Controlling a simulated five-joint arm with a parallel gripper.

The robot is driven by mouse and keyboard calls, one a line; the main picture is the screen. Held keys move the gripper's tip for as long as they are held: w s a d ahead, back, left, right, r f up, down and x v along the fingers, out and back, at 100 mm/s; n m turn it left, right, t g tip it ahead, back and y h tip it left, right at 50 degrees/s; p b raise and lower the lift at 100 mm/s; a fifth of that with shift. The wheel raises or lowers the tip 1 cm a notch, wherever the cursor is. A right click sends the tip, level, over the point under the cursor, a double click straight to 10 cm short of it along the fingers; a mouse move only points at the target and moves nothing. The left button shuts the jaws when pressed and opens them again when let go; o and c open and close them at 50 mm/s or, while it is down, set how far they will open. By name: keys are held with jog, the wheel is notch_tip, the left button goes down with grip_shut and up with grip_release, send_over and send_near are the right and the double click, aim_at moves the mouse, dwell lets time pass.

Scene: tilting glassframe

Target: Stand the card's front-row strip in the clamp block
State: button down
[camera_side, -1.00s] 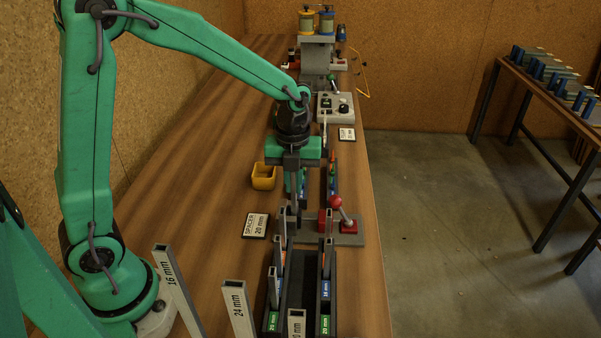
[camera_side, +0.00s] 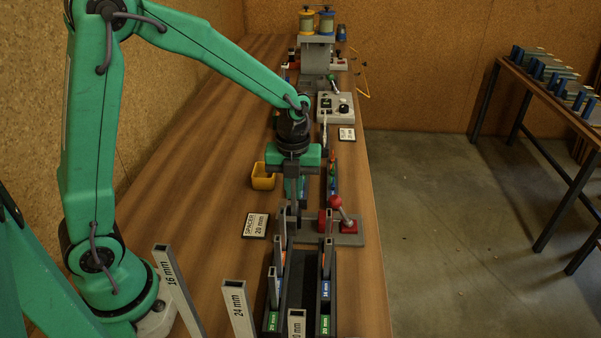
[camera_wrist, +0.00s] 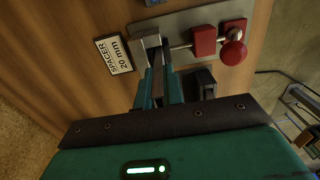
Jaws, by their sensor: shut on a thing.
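The card (camera_side: 256,225) reads "SPACER 20 mm" and lies flat on the bench; it also shows in the wrist view (camera_wrist: 114,54). The clamp block stands right of it on a grey plate (camera_side: 350,239), with a red body and a red ball lever (camera_side: 335,202). In the wrist view its grey jaw (camera_wrist: 147,42) and red parts (camera_wrist: 204,42) lie just beyond my fingertips. My gripper (camera_wrist: 160,88) points down at the clamp's left end, shut on a thin grey strip (camera_wrist: 159,68) between the fingers. The strip's label and lower end are hidden, so I cannot tell whether it is seated.
A dark rack (camera_side: 326,302) with several upright strips stands in front of the clamp. Large labelled bars, 16 mm (camera_side: 176,287) and 24 mm (camera_side: 238,308), stand nearby. A yellow bin (camera_side: 263,177) sits behind the card. Bench left of the card is clear.

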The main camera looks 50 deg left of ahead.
jog(key=c, duration=1.4)
grip_release()
jog(key=shift+c, duration=0.2)
notch_tip(320, 180, up, 8)
